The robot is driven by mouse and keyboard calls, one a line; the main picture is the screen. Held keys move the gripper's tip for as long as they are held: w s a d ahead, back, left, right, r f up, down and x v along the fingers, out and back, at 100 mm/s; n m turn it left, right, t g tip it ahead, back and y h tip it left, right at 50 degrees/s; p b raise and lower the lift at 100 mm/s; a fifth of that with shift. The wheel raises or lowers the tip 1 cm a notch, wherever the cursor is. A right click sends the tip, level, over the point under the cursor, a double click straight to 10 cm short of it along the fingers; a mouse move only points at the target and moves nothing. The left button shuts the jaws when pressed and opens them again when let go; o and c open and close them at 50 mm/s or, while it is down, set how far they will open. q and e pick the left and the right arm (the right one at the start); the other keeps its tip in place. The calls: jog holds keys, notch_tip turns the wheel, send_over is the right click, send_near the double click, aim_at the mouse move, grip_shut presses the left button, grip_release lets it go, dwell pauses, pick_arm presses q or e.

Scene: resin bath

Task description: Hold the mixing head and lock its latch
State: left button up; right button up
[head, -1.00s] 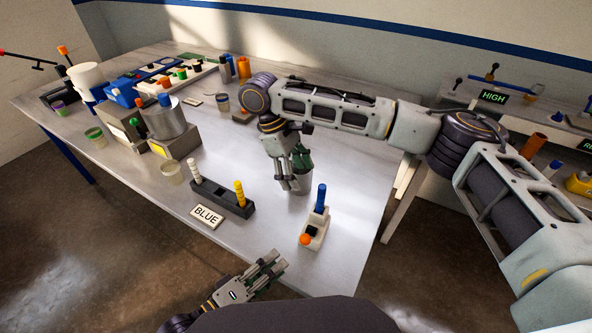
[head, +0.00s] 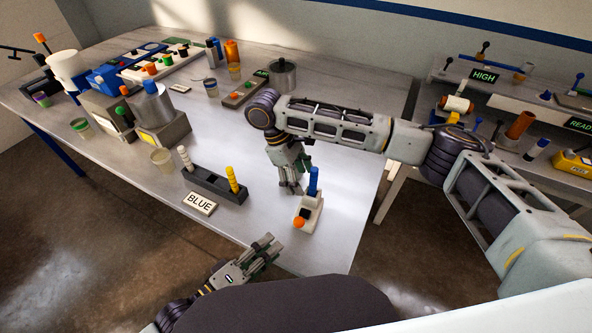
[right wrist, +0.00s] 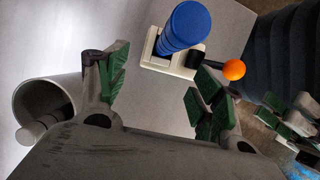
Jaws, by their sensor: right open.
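A small white-based unit (head: 306,222) stands near the table's front edge, with a blue upright handle (head: 314,182) and an orange ball knob (head: 299,222). I take it for the mixing head and its latch, but cannot be sure. In the right wrist view the blue handle (right wrist: 186,26) and orange knob (right wrist: 234,69) lie just beyond the fingers. My right gripper (head: 292,188) is open and empty, just behind the handle and apart from it; its green pads show in the wrist view (right wrist: 160,90). My left gripper (head: 272,246) is open and empty, in front of the table edge.
A grey hollow cylinder (right wrist: 45,110) is beside my right gripper in the wrist view. A dark rack (head: 214,184) with pegs and a BLUE sign (head: 199,203) stand left of the unit. A lidded metal pot (head: 283,76) is behind my right arm.

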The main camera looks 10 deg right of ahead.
aim_at(306, 190)
jog(key=shift+x, duration=2.6)
jog(key=shift+c, duration=0.3)
jog(key=c, duration=1.3)
